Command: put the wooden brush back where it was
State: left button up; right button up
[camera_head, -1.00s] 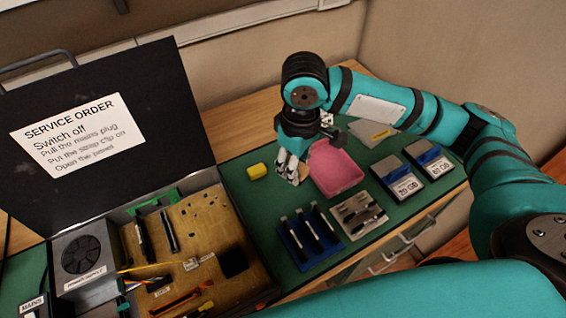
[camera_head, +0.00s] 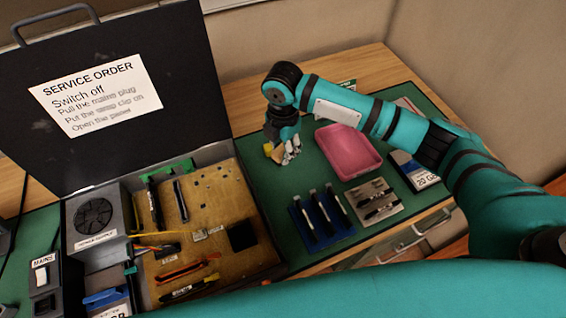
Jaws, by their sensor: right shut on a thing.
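My right gripper (camera_head: 286,158) points down over the green mat (camera_head: 310,254), left of the pink tray (camera_head: 348,151). It is shut on a small tan thing (camera_head: 277,157), which seems to be the wooden brush. The fingers hide most of it, and I cannot tell whether it touches the mat. A yellow block (camera_head: 267,148) shows just left of the fingers, partly covered by the gripper. My left gripper is not in view.
An open case with a circuit board (camera_head: 213,208) and raised dark lid (camera_head: 180,60) stands left. A blue rack (camera_head: 320,222), a grey tool holder (camera_head: 376,204) and a drive labelled 20 GB (camera_head: 414,170) lie at right. Bare mat shows around the gripper.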

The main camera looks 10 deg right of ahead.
notch_tip(320, 180, down, 6)
jog(key=shift+r+p, duration=0.1)
jog(key=shift+p, duration=0.25)
jog(key=shift+f, duration=0.25)
jog(key=o, duration=1)
notch_tip(320, 180, up, 12)
jog(key=shift+r+b, duration=0.15)
jog(key=shift+b, duration=0.75)
